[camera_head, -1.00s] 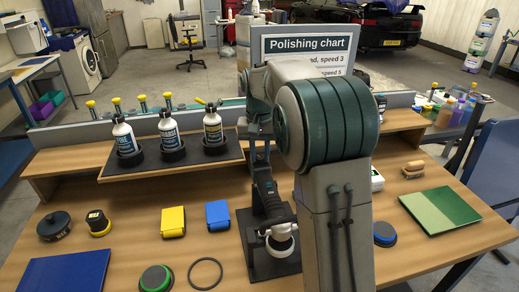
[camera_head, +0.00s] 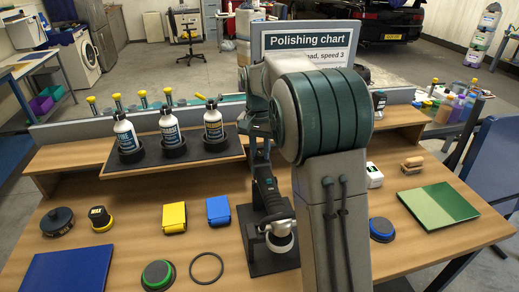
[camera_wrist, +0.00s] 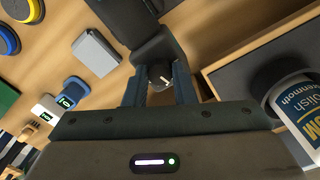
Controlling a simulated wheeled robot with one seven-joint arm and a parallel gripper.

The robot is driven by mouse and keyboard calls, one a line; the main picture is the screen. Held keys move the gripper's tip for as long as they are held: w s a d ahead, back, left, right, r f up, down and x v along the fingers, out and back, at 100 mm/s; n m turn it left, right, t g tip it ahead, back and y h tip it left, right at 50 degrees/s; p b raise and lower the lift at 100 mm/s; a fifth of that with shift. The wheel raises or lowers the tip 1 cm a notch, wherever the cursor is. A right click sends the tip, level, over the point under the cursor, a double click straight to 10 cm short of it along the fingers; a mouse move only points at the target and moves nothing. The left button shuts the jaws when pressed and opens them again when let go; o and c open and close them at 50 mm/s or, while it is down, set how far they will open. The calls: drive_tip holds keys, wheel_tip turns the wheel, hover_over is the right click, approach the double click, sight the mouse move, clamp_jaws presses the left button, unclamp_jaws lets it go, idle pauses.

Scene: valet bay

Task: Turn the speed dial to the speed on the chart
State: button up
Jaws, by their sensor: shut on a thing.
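The polisher (camera_head: 268,195) stands on a dark base among the desk items, partly behind my arm. In the wrist view its dark body (camera_wrist: 155,45) lies ahead of my gripper (camera_wrist: 158,84). The small dark speed dial (camera_wrist: 160,77), with a pale pointer mark, sits between my two fingers, which are closed on it. The number it points to is too small to read. The Polishing chart (camera_head: 308,40) stands behind the desk.
A green board (camera_head: 438,205) lies at right. A grey box (camera_wrist: 97,52) shows in the wrist view.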

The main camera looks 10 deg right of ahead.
sight(259, 154)
drive_tip(key=o, duration=1)
wheel_tip(259, 154, up, 14)
drive_tip(key=shift+a+p, duration=0.15)
drive_tip(key=shift+p, duration=0.15)
drive_tip(key=shift+w+f, duration=0.1)
